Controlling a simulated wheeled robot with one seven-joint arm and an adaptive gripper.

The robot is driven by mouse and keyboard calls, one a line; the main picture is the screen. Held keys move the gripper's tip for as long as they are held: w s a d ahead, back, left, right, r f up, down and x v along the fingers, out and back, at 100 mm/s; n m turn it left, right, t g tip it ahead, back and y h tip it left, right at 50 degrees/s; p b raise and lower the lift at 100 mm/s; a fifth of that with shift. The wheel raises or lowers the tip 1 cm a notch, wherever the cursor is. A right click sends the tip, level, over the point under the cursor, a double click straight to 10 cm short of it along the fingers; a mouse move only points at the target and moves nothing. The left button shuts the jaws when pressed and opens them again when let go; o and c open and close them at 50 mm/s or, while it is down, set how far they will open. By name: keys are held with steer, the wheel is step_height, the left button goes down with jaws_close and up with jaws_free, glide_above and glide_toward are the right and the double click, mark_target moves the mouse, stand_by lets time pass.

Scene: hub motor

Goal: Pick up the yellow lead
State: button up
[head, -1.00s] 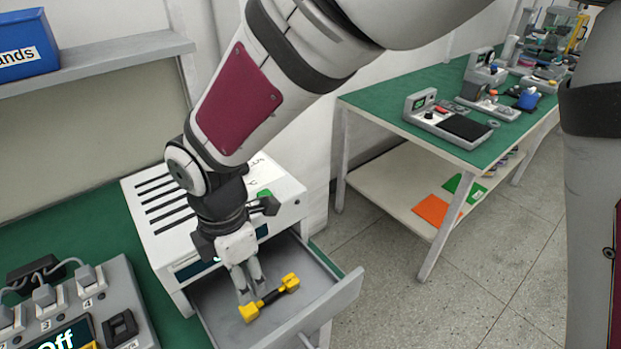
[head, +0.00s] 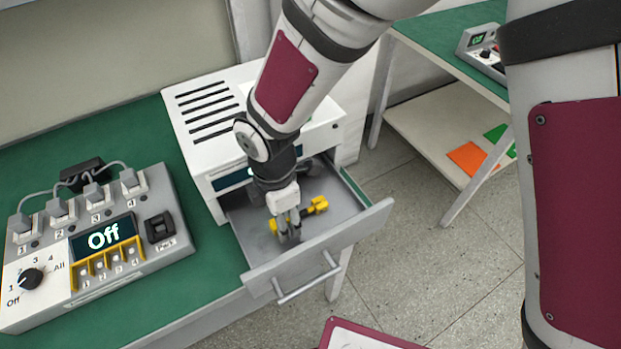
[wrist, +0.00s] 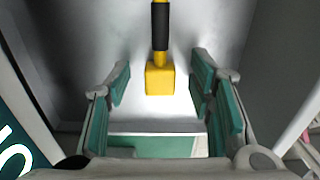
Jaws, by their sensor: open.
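The yellow lead (head: 317,206), with yellow ends and a black middle, lies in the open grey drawer (head: 345,233). My gripper (head: 288,238) reaches down into the drawer over the lead and hides part of it in the head view. In the wrist view the lead (wrist: 160,78) runs upward from between the fingers, its near yellow block lying between the two green-padded fingertips of my gripper (wrist: 160,88). The fingers are apart, with a gap on each side of the block. I cannot tell how far above the drawer floor they are.
The drawer belongs to a white vented unit (head: 205,118) on the green bench (head: 120,135). The drawer front has a bar handle (head: 308,282). A grey control box (head: 165,190) reading "Off" stands to the left. Another bench (head: 440,30) stands at the right.

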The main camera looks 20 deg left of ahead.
steer(key=shift+c, duration=0.3)
jaws_close()
